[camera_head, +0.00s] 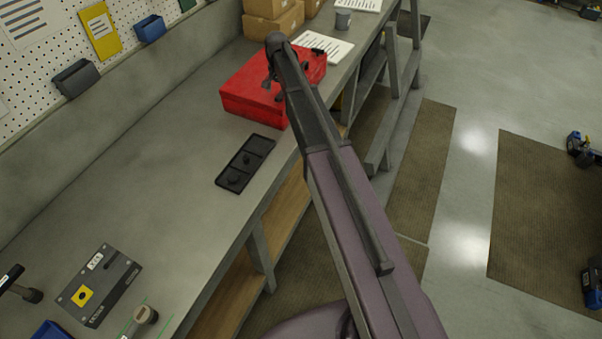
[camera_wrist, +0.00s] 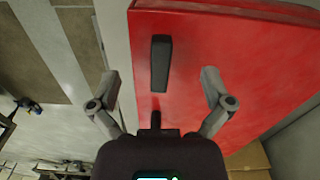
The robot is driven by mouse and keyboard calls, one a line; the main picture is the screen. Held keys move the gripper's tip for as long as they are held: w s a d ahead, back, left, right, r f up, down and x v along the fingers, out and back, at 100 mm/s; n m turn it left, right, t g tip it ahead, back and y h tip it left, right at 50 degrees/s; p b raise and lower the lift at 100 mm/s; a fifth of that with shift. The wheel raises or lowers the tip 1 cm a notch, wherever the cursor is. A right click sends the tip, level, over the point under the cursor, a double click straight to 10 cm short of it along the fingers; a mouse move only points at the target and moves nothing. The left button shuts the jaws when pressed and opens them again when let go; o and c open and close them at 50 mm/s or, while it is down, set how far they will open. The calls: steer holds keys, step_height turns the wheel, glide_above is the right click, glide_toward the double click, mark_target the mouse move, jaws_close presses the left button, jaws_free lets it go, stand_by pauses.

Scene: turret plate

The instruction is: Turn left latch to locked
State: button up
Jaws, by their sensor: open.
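A red case (camera_head: 245,96) stands on the workbench, partly behind my arm in the head view. Its flat red face fills much of the wrist view (camera_wrist: 265,75). A dark bar-shaped part (camera_wrist: 160,63) sits on that face. A second small dark part (camera_wrist: 156,119) lies nearer my gripper body, which partly hides it. I cannot tell which of them is the left latch, nor its lock state. Another dark part (camera_head: 318,52) shows at the case's far right edge. My gripper (camera_wrist: 159,78) is open, its fingers apart on either side of the bar and empty; it is over the case in the head view (camera_head: 273,84).
A black tray (camera_head: 235,179) with small dark pieces lies on the bench in front of the case. Cardboard boxes (camera_head: 272,27), papers (camera_head: 324,46) and a grey mug (camera_head: 343,19) are behind it. A grey labelled block (camera_head: 112,285) is at lower left. Bench between is clear.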

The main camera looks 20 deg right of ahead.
steer(key=shift+m, duration=0.7)
step_height(320, 180, up, 14)
steer(key=p, duration=1.4)
steer(key=s+f+n+b, duration=0.7)
steer(key=s+f+b, duration=1.9)
steer(key=s, duration=0.2)
steer(key=shift+d, duration=0.1)
steer(key=shift+n, duration=0.6)
steer(key=s, duration=0.5)
stand_by(0.7)
